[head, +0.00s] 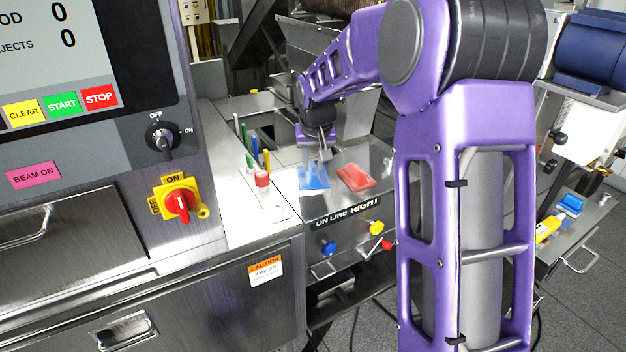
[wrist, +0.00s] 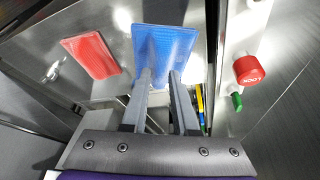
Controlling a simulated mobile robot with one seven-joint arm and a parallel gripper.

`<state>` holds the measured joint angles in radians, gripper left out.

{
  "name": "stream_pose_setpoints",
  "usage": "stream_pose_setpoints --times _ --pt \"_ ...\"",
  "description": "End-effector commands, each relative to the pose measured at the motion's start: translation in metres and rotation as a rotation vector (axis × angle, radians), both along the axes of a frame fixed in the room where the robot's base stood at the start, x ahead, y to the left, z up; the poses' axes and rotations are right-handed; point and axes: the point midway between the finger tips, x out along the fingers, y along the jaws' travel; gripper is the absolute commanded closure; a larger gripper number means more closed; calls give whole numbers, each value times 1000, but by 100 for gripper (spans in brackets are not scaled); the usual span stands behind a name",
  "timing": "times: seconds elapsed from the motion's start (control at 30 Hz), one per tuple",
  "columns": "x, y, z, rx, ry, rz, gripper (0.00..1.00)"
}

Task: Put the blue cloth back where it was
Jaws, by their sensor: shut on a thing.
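The blue cloth (head: 313,176) is a flat blue rectangle at the steel surface left of the red cloth. In the wrist view the blue cloth (wrist: 165,55) extends beyond my fingertips, with its near edge at them. My gripper (head: 318,158) is above its far edge, pointing down, and is shut on the cloth. In the wrist view my gripper (wrist: 160,78) shows two grey fingers at that edge. I cannot tell whether the cloth touches the surface or is slightly above it.
A red cloth (head: 355,177) lies close beside the blue one. A red-capped item (head: 262,180) and several upright coloured pens (head: 250,148) stand to the left. Bare steel surrounds the cloths.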

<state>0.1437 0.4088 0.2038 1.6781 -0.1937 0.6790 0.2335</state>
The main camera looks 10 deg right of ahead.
Motion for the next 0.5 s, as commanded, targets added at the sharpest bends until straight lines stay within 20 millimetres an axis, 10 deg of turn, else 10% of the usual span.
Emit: stream_pose_setpoints --times 0.5 --pt "0 0 -45 0 2 0 100"
